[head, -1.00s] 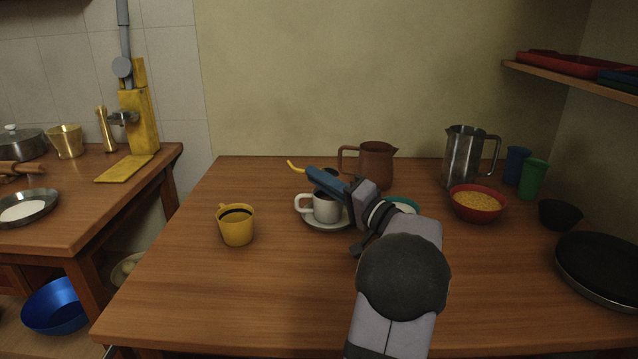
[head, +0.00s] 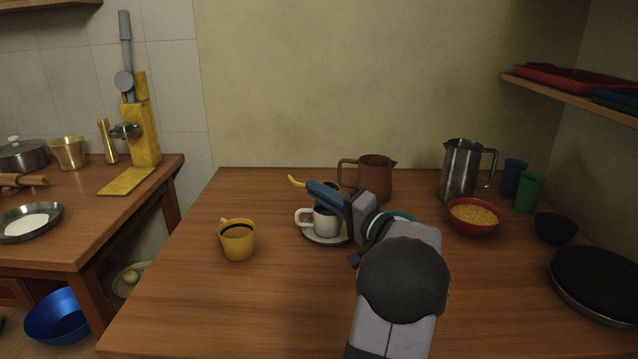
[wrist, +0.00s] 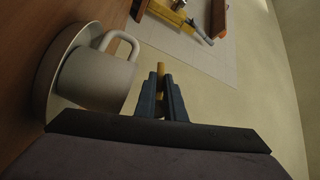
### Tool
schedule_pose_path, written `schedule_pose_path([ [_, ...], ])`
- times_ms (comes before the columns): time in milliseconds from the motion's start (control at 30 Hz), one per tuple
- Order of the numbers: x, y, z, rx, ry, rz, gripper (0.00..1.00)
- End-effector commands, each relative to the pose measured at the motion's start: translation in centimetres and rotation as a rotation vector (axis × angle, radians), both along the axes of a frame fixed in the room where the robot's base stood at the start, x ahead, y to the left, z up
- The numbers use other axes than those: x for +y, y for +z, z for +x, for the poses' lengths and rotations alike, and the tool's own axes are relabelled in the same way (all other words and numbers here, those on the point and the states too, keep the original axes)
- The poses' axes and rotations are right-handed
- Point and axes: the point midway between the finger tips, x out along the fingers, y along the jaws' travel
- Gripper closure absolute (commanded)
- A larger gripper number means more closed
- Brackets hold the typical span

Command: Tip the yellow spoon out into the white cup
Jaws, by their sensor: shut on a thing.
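The yellow spoon (head: 297,182) is held in my gripper (head: 325,192), with one yellow end sticking out to the left of the blue fingers. In the wrist view my gripper (wrist: 162,100) is shut on the yellow spoon (wrist: 160,74), of which only a short piece shows. The white cup (head: 325,223) stands upright on a saucer, just below my gripper in the head view. In the wrist view the white cup (wrist: 92,78) is left of the fingers, apart from them. The spoon's other end and whatever it carries are hidden.
A yellow cup (head: 237,241) with dark contents stands at the left. A brown jug (head: 372,180) stands close behind my gripper. A steel pitcher (head: 459,171) and a red bowl (head: 474,217) of yellow grains are at the right. The front left table is clear.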

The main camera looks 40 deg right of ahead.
Motion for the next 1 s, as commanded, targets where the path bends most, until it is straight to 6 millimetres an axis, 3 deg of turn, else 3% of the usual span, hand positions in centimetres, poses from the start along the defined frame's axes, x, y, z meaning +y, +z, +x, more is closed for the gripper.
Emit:
schedule_pose_path([
  [1000,-0.26,1.22,0.13,0.126,0.000,0.278,1.00],
])
